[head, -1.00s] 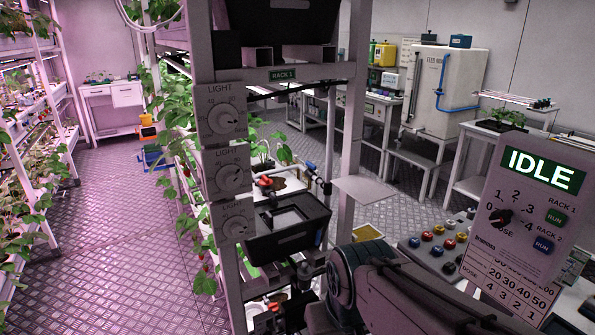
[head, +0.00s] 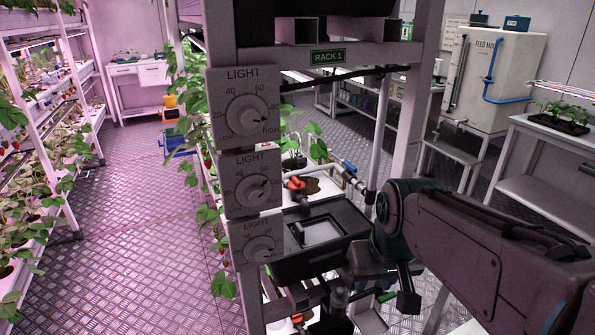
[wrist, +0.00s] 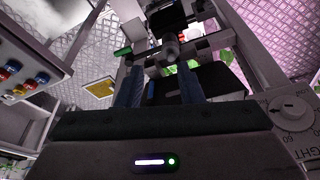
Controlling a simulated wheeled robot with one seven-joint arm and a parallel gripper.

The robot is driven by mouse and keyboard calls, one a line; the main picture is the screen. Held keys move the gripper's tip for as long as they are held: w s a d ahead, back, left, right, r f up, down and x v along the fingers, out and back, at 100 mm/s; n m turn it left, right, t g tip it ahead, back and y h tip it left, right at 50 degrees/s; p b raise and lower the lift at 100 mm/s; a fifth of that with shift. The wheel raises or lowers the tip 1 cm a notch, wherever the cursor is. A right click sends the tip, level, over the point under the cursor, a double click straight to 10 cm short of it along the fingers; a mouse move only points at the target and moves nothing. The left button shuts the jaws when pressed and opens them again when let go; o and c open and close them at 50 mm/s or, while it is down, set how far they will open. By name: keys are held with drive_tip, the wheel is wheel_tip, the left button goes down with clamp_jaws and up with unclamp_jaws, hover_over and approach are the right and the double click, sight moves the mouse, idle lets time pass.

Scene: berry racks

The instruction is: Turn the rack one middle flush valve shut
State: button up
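Rack one carries the RACK 1 sign (head: 328,57). At its middle tier, a valve with a red handle (head: 295,184) sits left of a valve with a blue handle (head: 348,166) on white pipework. No label shows which is the flush valve. My gripper (wrist: 162,72) is open in the wrist view, its two fingers apart with no object held. A dark tray or box (wrist: 200,84) lies behind the fingers. Beyond the fingertips are a green handle (wrist: 122,52) and a small red part (wrist: 192,37). In the head view my arm hides part of the rack, and the fingers are unclear.
LIGHT dials (head: 247,113) line the rack's front post. A black tray (head: 300,262) juts out below the middle valves. A green handle (head: 388,297) and a red handle (head: 302,317) are lower down. The aisle floor (head: 140,220) at left is clear.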

sight(297, 179)
drive_tip(key=w+a+n+b, duration=0.1)
drive_tip(key=w+a, duration=0.3)
drive_tip(key=w, duration=0.7)
drive_tip(key=w+a+r+n+y+b, duration=0.1)
drive_tip(key=w+a, duration=0.3)
drive_tip(key=w, duration=0.8)
drive_tip(key=w+a+n+b, duration=0.1)
drive_tip(key=w+a, duration=0.3)
drive_tip(key=w, duration=0.8)
drive_tip(key=shift+w+a+r+n+t+y, duration=0.2)
drive_tip(key=shift+a+r+n+t+y, duration=0.1)
drive_tip(key=shift+a+n+t, duration=0.1)
drive_tip(key=shift+w+f, duration=0.1)
drive_tip(key=shift+f, duration=0.55)
clamp_jaws()
